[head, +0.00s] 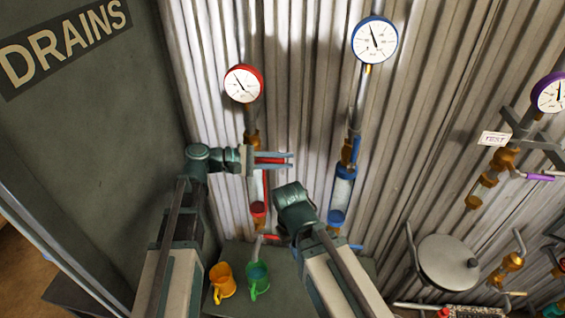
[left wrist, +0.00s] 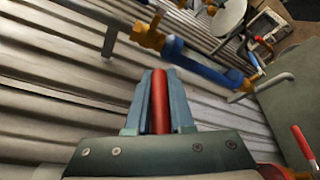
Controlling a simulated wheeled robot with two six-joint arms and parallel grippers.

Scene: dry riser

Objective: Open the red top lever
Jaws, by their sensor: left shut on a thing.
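The red top lever (head: 270,160) sticks out to the right from the riser under the red-rimmed gauge (head: 243,83). My left gripper (head: 286,160) reaches it from the left, with one finger above and one below. In the left wrist view the lever is a red bar (left wrist: 159,100) between the two grey-blue fingers, and the gripper is shut on it. The valve behind the lever is partly hidden by my left gripper. My right arm rises in the middle of the head view; its gripper fingers do not show.
A blue riser (head: 342,190) with a blue-rimmed gauge (head: 374,41) stands to the right. A lower red lever (head: 271,237) sits near the ledge. An orange mug (head: 222,281) and a green mug (head: 258,280) stand below. A dark DRAINS panel (head: 90,130) bounds the left.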

